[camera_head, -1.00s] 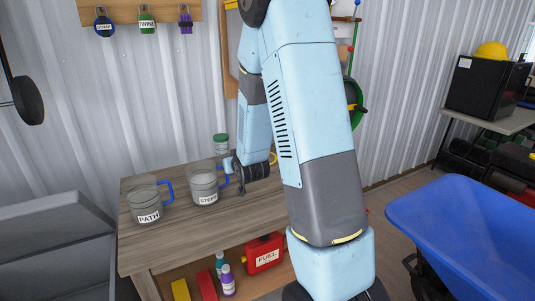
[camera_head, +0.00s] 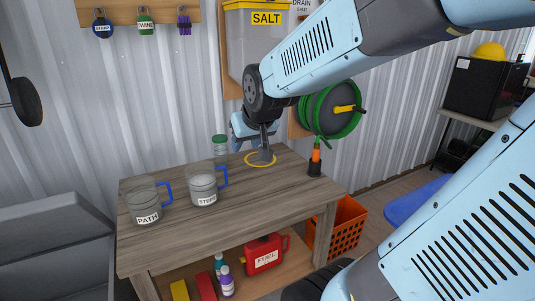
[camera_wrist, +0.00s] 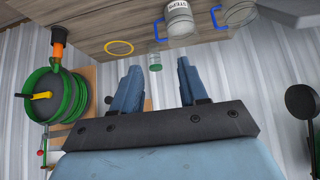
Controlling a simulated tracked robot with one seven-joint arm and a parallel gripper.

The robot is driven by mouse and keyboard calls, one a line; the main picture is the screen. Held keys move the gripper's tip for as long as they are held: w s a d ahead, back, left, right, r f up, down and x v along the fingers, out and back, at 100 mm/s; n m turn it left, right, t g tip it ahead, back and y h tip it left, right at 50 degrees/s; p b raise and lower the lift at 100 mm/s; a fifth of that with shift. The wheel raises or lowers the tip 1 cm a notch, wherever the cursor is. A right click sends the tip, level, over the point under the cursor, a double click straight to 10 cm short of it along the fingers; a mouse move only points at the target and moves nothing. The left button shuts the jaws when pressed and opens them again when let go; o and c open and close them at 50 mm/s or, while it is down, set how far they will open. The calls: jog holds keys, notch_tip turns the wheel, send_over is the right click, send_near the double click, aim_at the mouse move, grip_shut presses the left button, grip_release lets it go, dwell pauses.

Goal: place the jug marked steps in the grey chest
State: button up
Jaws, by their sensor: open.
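The jug marked STEPS (camera_head: 203,188), clear with a white label and blue handle, stands upright on the wooden bench. It also shows upside down in the wrist view (camera_wrist: 179,22). A similar jug marked PATH (camera_head: 146,205) stands left of it. The grey chest (camera_head: 52,222) is at the lower left, cut off by the picture edge; its inside is hard to make out. My gripper (camera_wrist: 158,66) is open and empty, its blue fingers apart. In the head view it is above the bench, right of the STEPS jug and clear of it.
A green-lidded jar (camera_head: 220,148) stands behind the STEPS jug. A yellow ring (camera_head: 249,163) lies on the bench (camera_head: 240,205), with an orange-and-black tool (camera_head: 315,163) to its right. A green hose reel (camera_head: 345,108) hangs on the wall. A red fuel can (camera_head: 266,254) sits on the lower shelf.

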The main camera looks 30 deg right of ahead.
jog(key=s+a+r+g, duration=0.1)
jog(key=s+r+g, duration=0.15)
jog(key=s, duration=1.05)
jog(key=w+f+m, duration=0.3)
jog(key=w+f, duration=0.1)
jog(key=w, duration=0.6)
jog(key=m+t+y, duration=0.3)
jog(key=m+t, duration=0.6)
jog(key=m, duration=1.6)
send_near(226, 175)
jog(key=shift+g, duration=0.25)
jog(key=a, duration=0.2)
jog(key=s+a+f, duration=0.2)
jog(key=a, duration=0.1)
jog(key=shift+s+a, duration=0.2)
jog(key=shift+a, duration=0.1)
jog(key=w+d+m+h, duration=0.1)
jog(key=w+m, duration=0.1)
jog(key=w, duration=0.2)
jog(key=w+d+f+m+t+h, duration=0.1)
jog(key=w+m, duration=0.2)
jog(key=w, duration=0.2)
jog(key=w+d+m+t, duration=0.1)
jog(key=w+d+m, duration=0.1)
jog(key=w, duration=0.3)
jog(key=shift+w+f+m+h, duration=0.15)
jog(key=shift+f+m+h, duration=0.1)
jog(key=shift+m+h, duration=0.15)
